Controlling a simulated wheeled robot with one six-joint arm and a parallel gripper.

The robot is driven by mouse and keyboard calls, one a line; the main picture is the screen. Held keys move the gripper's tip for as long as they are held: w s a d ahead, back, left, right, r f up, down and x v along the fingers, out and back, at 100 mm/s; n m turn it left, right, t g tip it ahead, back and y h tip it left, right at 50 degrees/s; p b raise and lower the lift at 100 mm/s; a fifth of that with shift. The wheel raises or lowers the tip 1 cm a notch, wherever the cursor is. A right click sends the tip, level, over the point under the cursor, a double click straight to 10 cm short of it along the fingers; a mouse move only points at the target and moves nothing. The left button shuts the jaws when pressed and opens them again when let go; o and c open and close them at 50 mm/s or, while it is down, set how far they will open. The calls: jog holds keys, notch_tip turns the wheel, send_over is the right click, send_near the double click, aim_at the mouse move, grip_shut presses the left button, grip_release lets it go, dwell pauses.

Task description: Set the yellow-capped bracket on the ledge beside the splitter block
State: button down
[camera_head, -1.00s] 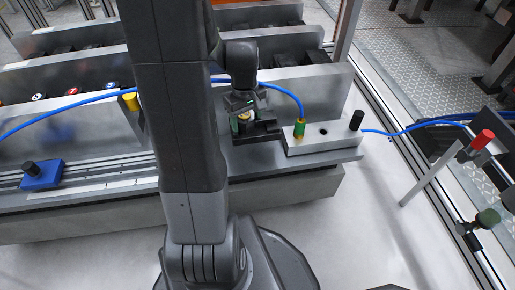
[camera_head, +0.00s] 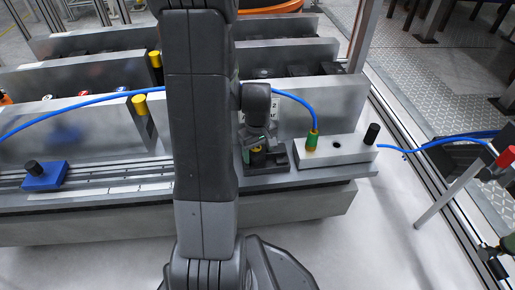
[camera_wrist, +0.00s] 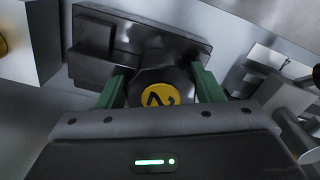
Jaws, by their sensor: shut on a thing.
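The yellow-capped bracket (camera_wrist: 160,95) is dark, with a yellow disc on its cap carrying a black mark. My gripper (camera_head: 257,152) is shut on it, and green fingers clasp the cap's two sides in the wrist view (camera_wrist: 158,88). The bracket's dark base (camera_head: 281,160) is low over the ledge (camera_head: 268,183), just left of the splitter block (camera_head: 335,152). I cannot tell whether it touches the ledge. The splitter block is pale metal, with a green-and-yellow fitting, a hole and a black knob on top. The gripper and arm partly hide the bracket.
A blue cable (camera_head: 297,97) arches behind my gripper to the fitting. An upright metal plate (camera_head: 300,120) stands behind the ledge. A blue block (camera_head: 44,177) with a black knob sits on rails at left. A red-capped post (camera_head: 505,157) stands at far right.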

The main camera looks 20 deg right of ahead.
jog(key=shift+c, duration=2)
grip_release()
jog(key=shift+r, duration=0.1)
notch_tip(320, 180, up, 12)
jog(key=p, duration=0.4)
jog(key=shift+p, duration=0.35)
